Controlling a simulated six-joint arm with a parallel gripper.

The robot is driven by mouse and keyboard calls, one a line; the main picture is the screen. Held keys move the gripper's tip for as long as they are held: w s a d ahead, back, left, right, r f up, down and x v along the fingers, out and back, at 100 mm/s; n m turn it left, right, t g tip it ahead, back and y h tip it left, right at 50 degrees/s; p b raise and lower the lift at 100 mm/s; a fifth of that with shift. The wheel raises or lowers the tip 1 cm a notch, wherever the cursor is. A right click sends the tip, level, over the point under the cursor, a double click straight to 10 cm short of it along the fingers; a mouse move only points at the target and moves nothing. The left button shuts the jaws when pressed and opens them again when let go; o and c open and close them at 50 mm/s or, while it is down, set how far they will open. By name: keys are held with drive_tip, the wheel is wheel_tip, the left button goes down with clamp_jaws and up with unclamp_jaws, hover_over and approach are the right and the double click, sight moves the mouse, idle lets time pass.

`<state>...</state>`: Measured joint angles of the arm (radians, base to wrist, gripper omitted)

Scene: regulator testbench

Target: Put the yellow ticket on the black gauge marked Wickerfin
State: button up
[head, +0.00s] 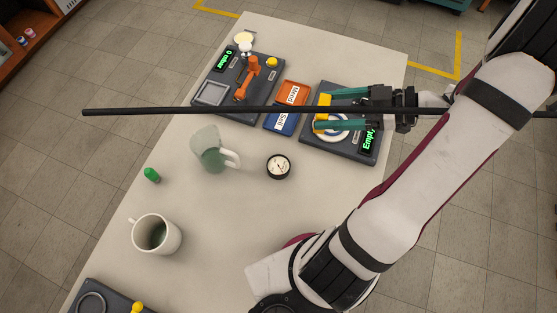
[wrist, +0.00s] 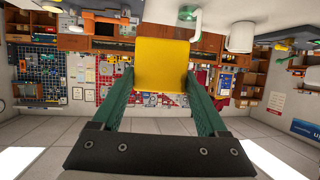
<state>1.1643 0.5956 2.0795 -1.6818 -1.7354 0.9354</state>
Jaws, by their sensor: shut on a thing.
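The yellow ticket (head: 323,102) is held between the green fingertips of my gripper (head: 326,109), above the right-hand dark bench unit (head: 343,149). In the wrist view the ticket (wrist: 162,65) is a flat yellow square between the two fingers of my gripper (wrist: 160,80). A small round black gauge (head: 278,167) with a white dial lies on the table, left of and nearer than the gripper, apart from it. Its marking is too small to read. No gauge can be made out in the wrist view.
A green piece (head: 152,175) lies to the left. Red (head: 294,93) and blue (head: 283,122) labelled blocks sit between two bench units. A long black bar (head: 180,111) crosses the view.

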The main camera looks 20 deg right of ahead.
drive_tip(key=s+a+n+g+y, duration=0.2)
drive_tip(key=s+n+g, duration=0.1)
drive_tip(key=s, duration=0.5)
hover_over(285, 165)
wheel_tip(285, 165, down, 11)
drive_tip(key=shift+a+f, duration=0.1)
drive_tip(key=shift+f+h, duration=0.3)
